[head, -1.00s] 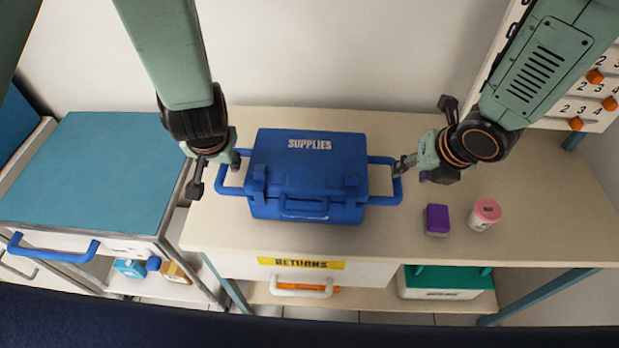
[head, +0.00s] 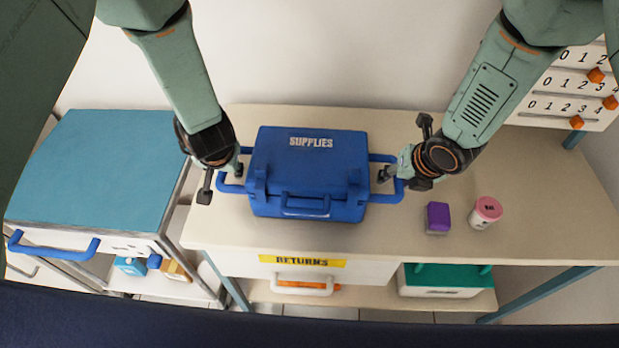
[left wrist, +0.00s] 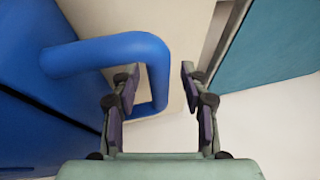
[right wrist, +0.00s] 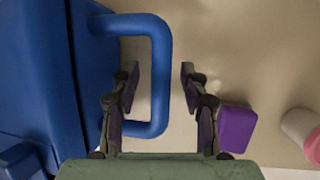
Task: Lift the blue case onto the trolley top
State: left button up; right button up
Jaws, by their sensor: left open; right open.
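The blue case (head: 310,170), marked SUPPLIES, stands closed on the beige bench and has a loop handle on each side. The trolley top (head: 95,165) is a flat teal surface to the left, and it is bare. My left gripper (head: 222,181) is open at the left handle (left wrist: 110,52); in the left wrist view the handle's outer bar shows between the fingers. My right gripper (head: 402,180) is open at the right handle (right wrist: 161,75); its outer bar likewise shows between the fingers. I cannot tell whether either gripper touches its handle.
A purple block (head: 438,217) and a pink-lidded jar (head: 486,212) stand on the bench (head: 540,200) right of the case. A narrow gap separates bench and trolley. The trolley has a blue push handle (head: 55,250) in front. A numbered panel (head: 565,90) stands at the back right.

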pick_arm(q)
jog(key=shift+c, duration=0.2)
pick_arm(e)
jog(key=shift+c, duration=0.2)
pick_arm(q)
jog(key=shift+c, duration=0.7)
pick_arm(e)
jog(key=shift+c, duration=0.8)
pick_arm(q)
jog(key=shift+s+r, duration=0.1)
jog(key=c, duration=0.5)
pick_arm(e)
jog(key=shift+s, duration=0.1)
jog(key=c, duration=0.4)
pick_arm(q)
grip_shut()
pick_arm(e)
grip_shut()
jog(key=shift+r, duration=0.1)
